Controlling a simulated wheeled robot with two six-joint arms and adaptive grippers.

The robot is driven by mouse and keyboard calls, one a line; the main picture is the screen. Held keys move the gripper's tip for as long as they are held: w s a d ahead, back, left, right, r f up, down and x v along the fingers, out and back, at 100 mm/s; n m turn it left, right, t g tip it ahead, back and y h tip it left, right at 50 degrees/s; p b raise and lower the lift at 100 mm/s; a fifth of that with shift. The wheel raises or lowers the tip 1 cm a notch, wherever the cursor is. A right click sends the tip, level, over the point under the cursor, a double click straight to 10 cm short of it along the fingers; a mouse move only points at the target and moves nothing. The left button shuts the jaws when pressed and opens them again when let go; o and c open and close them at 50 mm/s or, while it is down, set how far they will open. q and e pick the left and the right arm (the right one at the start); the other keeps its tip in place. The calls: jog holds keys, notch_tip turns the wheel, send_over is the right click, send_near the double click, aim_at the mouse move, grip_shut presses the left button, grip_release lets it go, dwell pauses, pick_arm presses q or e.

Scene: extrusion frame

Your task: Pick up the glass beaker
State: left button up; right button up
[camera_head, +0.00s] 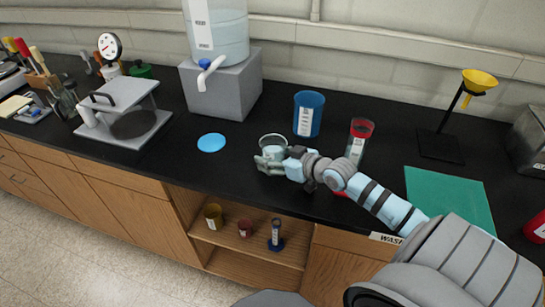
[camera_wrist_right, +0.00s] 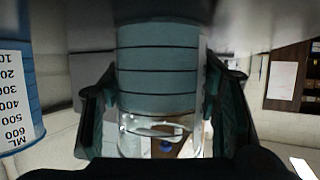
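The glass beaker (camera_head: 272,140) is a small clear vessel near the counter's front edge in the head view. In the right wrist view the beaker (camera_wrist_right: 158,75) fills the middle, upside down in the picture, with a teal-tinted part crossed by dark lines and a clear rim end. My right gripper (camera_head: 270,160) reaches it from the right. Its two dark fingers (camera_wrist_right: 160,105) stand on both sides of the beaker and appear closed against its wall. The gripper hides part of the beaker in the head view; I cannot tell whether its base touches the counter. My left gripper is out of view.
A blue beaker (camera_head: 309,114) stands just behind to the right, with a red-rimmed cylinder (camera_head: 358,142) beside my right arm. A blue disc (camera_head: 211,142) lies to the left. A water tank on a grey block (camera_head: 222,85) stands behind. A green mat (camera_head: 450,197) lies right.

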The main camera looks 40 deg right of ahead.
jog(key=shift+s, duration=0.1)
jog(key=c, duration=0.5)
jog(key=shift+r, duration=0.1)
